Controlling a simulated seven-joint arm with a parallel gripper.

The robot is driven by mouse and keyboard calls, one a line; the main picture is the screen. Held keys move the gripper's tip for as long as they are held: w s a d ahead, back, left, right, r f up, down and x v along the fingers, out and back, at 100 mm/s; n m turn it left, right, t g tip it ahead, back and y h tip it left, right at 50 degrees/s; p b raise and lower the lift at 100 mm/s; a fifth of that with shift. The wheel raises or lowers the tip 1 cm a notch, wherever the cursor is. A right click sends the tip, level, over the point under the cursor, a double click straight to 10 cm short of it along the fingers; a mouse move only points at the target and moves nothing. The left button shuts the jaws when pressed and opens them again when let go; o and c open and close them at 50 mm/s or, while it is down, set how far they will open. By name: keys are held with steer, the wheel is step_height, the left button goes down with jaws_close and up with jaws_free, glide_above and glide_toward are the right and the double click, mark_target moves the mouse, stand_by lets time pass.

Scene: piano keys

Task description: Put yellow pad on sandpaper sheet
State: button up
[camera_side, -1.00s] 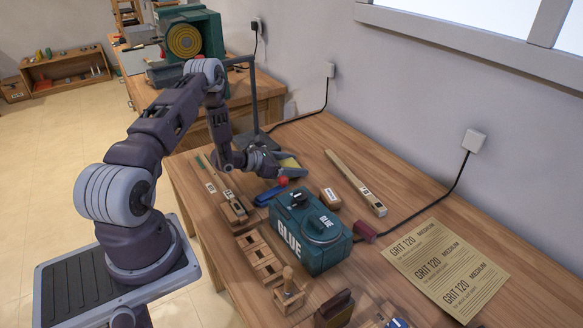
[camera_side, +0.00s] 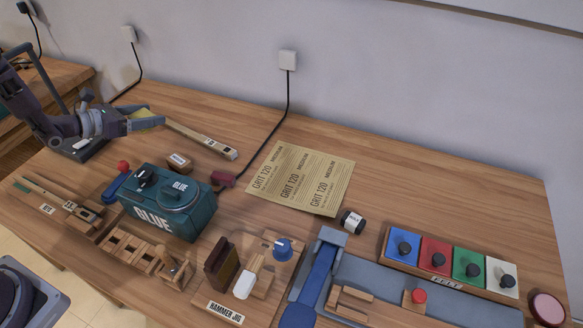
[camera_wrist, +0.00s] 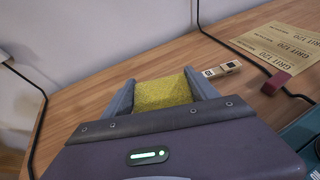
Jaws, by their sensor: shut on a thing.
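The yellow pad (camera_wrist: 163,92) is held between the two fingers of my gripper (camera_wrist: 160,95), which is shut on it. In the side view my gripper (camera_side: 140,120) holds the yellow pad (camera_side: 148,121) above the back left of the bench, and the fingers partly hide it. The sandpaper sheet (camera_side: 301,178) lies flat on the bench to the right of my gripper, printed "GRIT 120". It also shows at the top right of the wrist view (camera_wrist: 275,48). Nothing lies on the visible part of the sheet.
A green glue box (camera_side: 170,205) stands front left of the sheet. A dark red block (camera_side: 223,179) on a black cable lies by the sheet's left edge. A labelled wooden stick (camera_side: 200,138) lies behind the box. A small jar (camera_side: 352,222) stands right of the sheet.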

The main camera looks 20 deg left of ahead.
steer(key=w+d+m+g+h, duration=0.1)
steer(key=w+d+m+h, duration=0.25)
steer(key=d, duration=0.65)
steer(key=m+g+h, duration=0.5)
steer(key=m+g, duration=0.1)
glide_above(293, 181)
steer(key=shift+m+g+y, duration=0.25)
steer(key=shift+g, duration=0.15)
step_height(293, 181, down, 9)
steer(key=shift+f, duration=0.25)
steer(key=shift+f, duration=0.2)
steer(key=o, duration=1.3)
